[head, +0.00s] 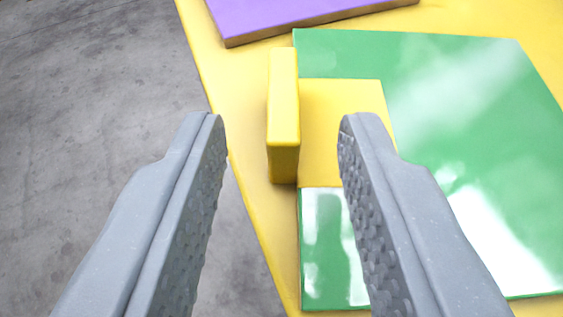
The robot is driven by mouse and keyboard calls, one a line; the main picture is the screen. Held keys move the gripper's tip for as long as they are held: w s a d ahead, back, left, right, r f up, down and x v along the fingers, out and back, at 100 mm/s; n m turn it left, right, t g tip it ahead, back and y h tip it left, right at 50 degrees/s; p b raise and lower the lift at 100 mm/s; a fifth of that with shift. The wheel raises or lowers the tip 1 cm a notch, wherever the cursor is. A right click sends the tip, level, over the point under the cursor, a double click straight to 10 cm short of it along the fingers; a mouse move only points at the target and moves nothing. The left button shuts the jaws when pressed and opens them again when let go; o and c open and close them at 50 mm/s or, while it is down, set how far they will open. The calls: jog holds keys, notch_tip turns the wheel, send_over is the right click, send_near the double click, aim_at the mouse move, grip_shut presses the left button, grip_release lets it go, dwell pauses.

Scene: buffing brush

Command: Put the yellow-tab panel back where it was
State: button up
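A glossy green panel (455,130) lies flat on a yellow surface. A yellow patch (330,110) sits on its left part, and an upright yellow tab (284,105) stands at the panel's left edge. My gripper (282,130) is open, with one grey finger to the left of the tab and the other to its right. Neither finger visibly touches the tab. The right finger covers part of the yellow patch and the green panel.
The panel lies on a yellow table (215,65), whose left edge runs diagonally down the picture. A purple panel (290,12) lies at the top, just beyond the green one. Grey concrete floor (90,110) shows at left.

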jog(key=p+v, duration=0.1)
jog(key=v, duration=0.6)
jog(key=shift+s+r, duration=0.1)
jog(key=shift+s, duration=0.05)
jog(key=w+a+r+t+h, duration=0.1)
jog(key=a+r, duration=0.2)
jog(key=r, duration=1.3)
jog(key=a+r+h, duration=0.1)
jog(key=a+r, duration=0.3)
jog(key=r, duration=1.3)
jog(key=s+a+r, duration=0.4)
jog(key=s+r, duration=0.3)
jog(key=r, duration=0.2)
jog(key=s+a+r+y, duration=0.1)
jog(key=s+a+r, duration=0.4)
jog(key=s+r, duration=0.2)
jog(key=s+a+r+t+y, duration=0.1)
jog(key=s+a+r, duration=0.4)
jog(key=r, duration=0.6)
jog(key=v, duration=0.2)
jog(key=shift+s, duration=0.35)
jog(key=shift+a+f, duration=0.15)
